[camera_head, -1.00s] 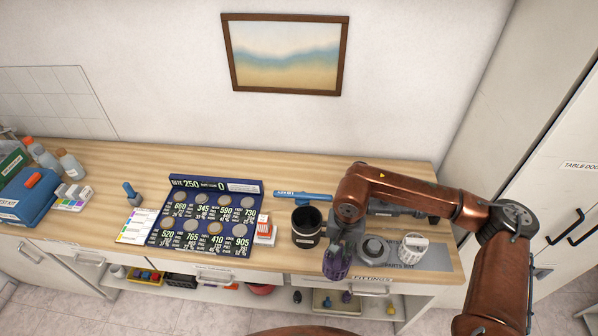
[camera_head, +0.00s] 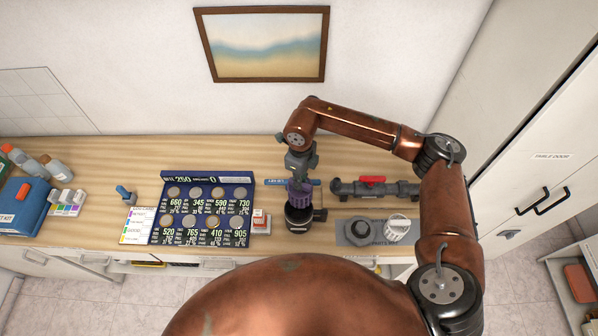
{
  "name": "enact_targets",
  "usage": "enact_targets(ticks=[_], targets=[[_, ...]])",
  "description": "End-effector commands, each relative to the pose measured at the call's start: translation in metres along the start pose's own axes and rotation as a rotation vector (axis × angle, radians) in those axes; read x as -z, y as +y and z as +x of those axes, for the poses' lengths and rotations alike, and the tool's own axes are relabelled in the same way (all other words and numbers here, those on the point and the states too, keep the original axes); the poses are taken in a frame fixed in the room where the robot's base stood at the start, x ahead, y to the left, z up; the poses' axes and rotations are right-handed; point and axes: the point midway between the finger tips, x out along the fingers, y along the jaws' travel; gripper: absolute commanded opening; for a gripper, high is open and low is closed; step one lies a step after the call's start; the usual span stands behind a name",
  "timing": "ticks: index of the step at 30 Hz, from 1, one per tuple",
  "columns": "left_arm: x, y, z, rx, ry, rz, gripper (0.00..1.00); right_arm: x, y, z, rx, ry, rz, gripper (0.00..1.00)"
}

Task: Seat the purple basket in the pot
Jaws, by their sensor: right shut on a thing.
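The purple basket (camera_head: 299,196) is held upright in my right gripper (camera_head: 300,178), which is shut on it. The black pot (camera_head: 299,219) stands on the wooden counter directly below. The basket's lower end overlaps the pot's mouth in the head view. I cannot tell how deep it sits in the pot, as the basket hides the opening. My left gripper is not in view.
A blue board of round discs (camera_head: 204,208) lies left of the pot, with a small red-and-white box (camera_head: 261,221) between. A pipe with a red valve handle (camera_head: 373,181) lies right. A grey mat (camera_head: 352,241) holds a dark round fitting and a white basket (camera_head: 397,229).

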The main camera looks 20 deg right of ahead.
Motion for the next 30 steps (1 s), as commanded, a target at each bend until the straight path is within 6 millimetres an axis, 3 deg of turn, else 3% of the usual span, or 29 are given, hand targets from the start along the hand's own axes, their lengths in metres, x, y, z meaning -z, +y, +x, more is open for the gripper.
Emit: enact_targets(ticks=[13,24,30], targets=[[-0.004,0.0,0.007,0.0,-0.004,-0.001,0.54,0.0,0.0,0.002,0.0,-0.002,-0.042,0.0],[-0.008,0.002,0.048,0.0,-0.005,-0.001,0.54,0.0,0.008,-0.001,-0.012,-0.017,-0.448,0.0],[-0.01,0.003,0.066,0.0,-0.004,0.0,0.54,0.0,0.009,0.022,-0.014,-0.017,-0.455,0.0]])
